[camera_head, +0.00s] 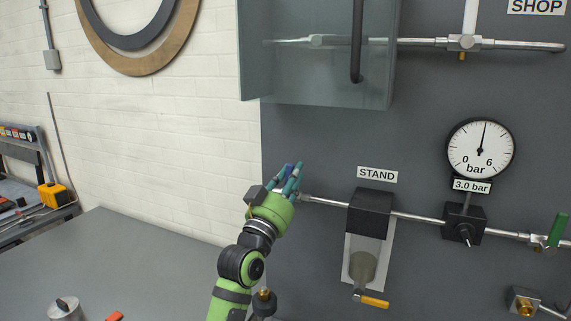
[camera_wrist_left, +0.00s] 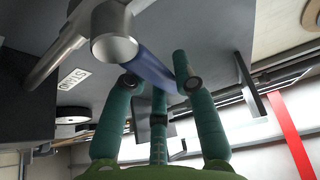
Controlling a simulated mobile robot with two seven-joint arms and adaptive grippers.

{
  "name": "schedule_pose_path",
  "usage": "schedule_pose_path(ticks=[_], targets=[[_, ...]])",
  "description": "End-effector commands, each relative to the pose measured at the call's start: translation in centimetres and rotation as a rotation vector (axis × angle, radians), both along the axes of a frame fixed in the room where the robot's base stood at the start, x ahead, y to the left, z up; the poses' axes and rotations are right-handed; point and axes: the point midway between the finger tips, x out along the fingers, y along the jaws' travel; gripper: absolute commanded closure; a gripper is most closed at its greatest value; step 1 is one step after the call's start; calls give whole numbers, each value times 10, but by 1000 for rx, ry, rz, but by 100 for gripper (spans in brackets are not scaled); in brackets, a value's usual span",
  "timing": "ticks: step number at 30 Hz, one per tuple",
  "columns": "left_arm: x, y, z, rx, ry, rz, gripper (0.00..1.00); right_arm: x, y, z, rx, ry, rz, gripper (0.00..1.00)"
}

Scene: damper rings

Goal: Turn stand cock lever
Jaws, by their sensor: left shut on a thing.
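The STAND label (camera_head: 377,174) is on the grey panel above a black block on a horizontal pipe (camera_head: 325,201). At the left end of this pipe my left gripper (camera_head: 293,180) is shut on a blue lever (camera_head: 288,168), the stand cock lever. In the left wrist view the blue lever (camera_wrist_left: 150,66) runs from the metal cock body (camera_wrist_left: 114,47) in between the teal fingers of my left gripper (camera_wrist_left: 159,84). The fingers hide part of the lever, and in the head view they hide most of the cock. My right gripper is not in view.
A pressure gauge (camera_head: 480,148) and a green lever (camera_head: 557,230) are to the right. A glass cover with a dark handle (camera_head: 357,40) juts out above. The grey bench (camera_head: 130,255) is mostly clear at left.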

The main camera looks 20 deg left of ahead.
Motion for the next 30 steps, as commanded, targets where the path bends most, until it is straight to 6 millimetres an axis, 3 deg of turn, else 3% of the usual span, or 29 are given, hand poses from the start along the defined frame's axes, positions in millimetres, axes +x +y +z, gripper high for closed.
schedule_pose_path(ticks=[1, 2, 3, 5, 17, 30], targets=[[-3, 7, 16, -59, -22, 11, 100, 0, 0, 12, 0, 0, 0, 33], [-3, 10, 16, -95, -22, 11, 100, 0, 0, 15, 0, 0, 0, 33], [-3, 11, 13, -105, -23, 12, 65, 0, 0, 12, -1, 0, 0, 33], [-3, 11, 11, -96, -22, 12, 47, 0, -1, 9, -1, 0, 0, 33], [-2, 9, 4, -94, -9, 6, 47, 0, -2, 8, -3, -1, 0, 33], [-16, 9, -4, -93, -7, 5, 47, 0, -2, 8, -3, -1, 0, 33]])
